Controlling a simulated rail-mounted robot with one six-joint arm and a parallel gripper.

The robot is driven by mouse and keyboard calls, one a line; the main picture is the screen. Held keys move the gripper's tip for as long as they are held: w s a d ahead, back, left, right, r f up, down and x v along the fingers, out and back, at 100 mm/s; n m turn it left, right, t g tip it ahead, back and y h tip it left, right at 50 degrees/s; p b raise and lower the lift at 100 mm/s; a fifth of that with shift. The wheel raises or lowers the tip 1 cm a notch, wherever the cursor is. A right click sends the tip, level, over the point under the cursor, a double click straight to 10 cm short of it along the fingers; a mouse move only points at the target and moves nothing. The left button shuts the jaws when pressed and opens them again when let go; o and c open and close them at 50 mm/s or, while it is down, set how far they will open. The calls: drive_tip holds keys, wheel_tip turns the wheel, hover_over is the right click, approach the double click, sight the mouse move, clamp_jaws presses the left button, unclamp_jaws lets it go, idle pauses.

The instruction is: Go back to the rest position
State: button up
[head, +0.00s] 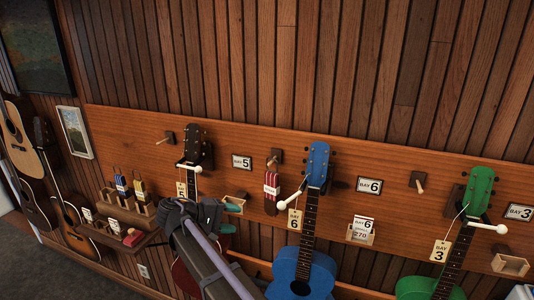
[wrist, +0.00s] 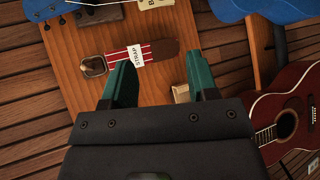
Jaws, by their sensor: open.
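My gripper (head: 231,218) is in front of the wall board, between the bay 5 and bay 6 places, with its teal fingers pointing right. In the wrist view my gripper (wrist: 160,75) is open, with nothing seen between its fingers. A red striped strap (head: 271,194) with a white label hangs from a peg just right of the fingers. In the wrist view the strap (wrist: 160,50) lies beyond the fingers, and the left fingertip overlaps it in the picture. I cannot tell the gap between them.
A blue ukulele (head: 302,265) hangs right of my gripper, a green one (head: 440,285) farther right. A red-brown one (wrist: 295,110) hangs below bay 5, partly behind my arm. A small wooden box (head: 235,204) is by the fingers. A shelf (head: 115,240) is left.

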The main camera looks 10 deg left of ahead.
drive_tip(key=s+d+f+m+g+y+b, duration=0.2)
drive_tip(key=d+f, duration=0.5)
drive_tip(key=d, duration=0.5)
drive_tip(key=s+d+f+m+g+y+b, duration=0.2)
drive_tip(key=s+d+f+y+b, duration=0.3)
drive_tip(key=s+d+f, duration=0.3)
drive_tip(key=s+d+f+m+g+y+b, duration=0.2)
drive_tip(key=s+d+f+m+y+b, duration=0.2)
drive_tip(key=d, duration=1.2)
wheel_tip(320, 180, down, 4)
drive_tip(key=shift+s+d+r+m+g+y+b, duration=0.1)
drive_tip(key=shift+s+d+m+g+y+b, duration=0.25)
drive_tip(key=shift+s, duration=0.65)
